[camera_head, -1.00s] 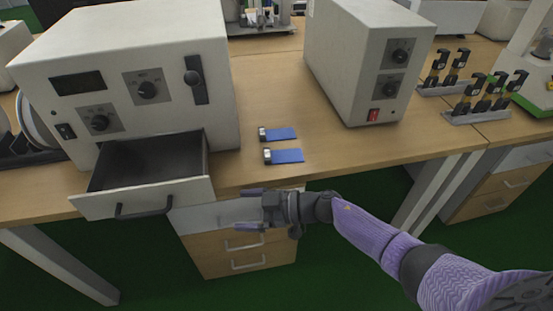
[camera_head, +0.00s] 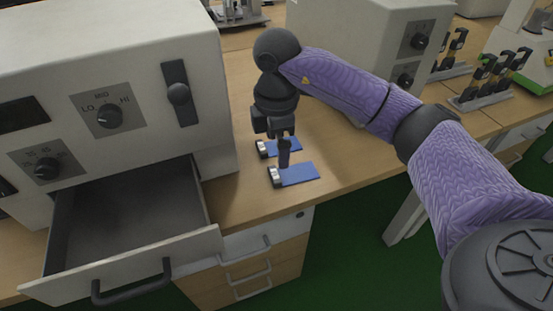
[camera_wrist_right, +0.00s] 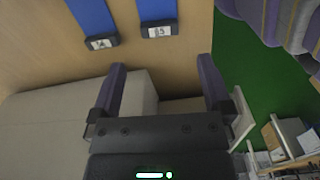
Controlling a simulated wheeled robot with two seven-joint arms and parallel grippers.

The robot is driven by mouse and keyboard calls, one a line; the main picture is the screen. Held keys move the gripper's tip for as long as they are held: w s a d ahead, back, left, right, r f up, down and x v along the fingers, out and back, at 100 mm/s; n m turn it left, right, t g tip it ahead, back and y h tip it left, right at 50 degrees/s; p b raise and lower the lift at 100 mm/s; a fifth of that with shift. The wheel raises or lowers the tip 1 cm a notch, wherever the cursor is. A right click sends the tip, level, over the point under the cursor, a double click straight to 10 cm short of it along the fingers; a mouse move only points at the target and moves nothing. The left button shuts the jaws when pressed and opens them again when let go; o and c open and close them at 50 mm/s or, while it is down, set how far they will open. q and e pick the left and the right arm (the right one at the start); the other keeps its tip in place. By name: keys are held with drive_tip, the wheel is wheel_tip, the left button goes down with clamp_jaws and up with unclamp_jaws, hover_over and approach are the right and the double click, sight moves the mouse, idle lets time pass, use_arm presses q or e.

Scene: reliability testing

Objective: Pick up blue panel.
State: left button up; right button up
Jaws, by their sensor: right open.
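Two blue panels lie flat on the wooden table, each with a grey end block. The nearer blue panel (camera_head: 300,174) is by the table's front edge, and the farther blue panel (camera_head: 314,147) lies just behind it. In the right wrist view, one blue panel (camera_wrist_right: 157,10) and the other blue panel (camera_wrist_right: 92,16) show at the top with labelled dark end blocks. My right gripper (camera_head: 284,158) points down over the panels and partly covers them. Its fingers (camera_wrist_right: 163,78) are apart with nothing between them. My left gripper is out of view.
A large beige machine (camera_head: 100,60) stands left of the panels, with its drawer (camera_head: 130,255) pulled open and empty. A second beige box (camera_head: 340,40) stands behind my right arm. Racks with black-topped items (camera_head: 480,98) are at the right.

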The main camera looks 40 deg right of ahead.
sight(278, 173)
drive_tip(key=f+b, duration=0.4)
drive_tip(key=f, duration=0.4)
drive_tip(key=shift+d+f, duration=0.2)
drive_tip(key=shift+r, duration=0.25)
drive_tip(key=c, duration=0.7)
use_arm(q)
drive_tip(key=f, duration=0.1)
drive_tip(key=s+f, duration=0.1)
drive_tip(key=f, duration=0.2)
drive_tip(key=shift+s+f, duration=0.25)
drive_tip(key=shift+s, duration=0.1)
use_arm(e)
drive_tip(key=c, duration=0.5)
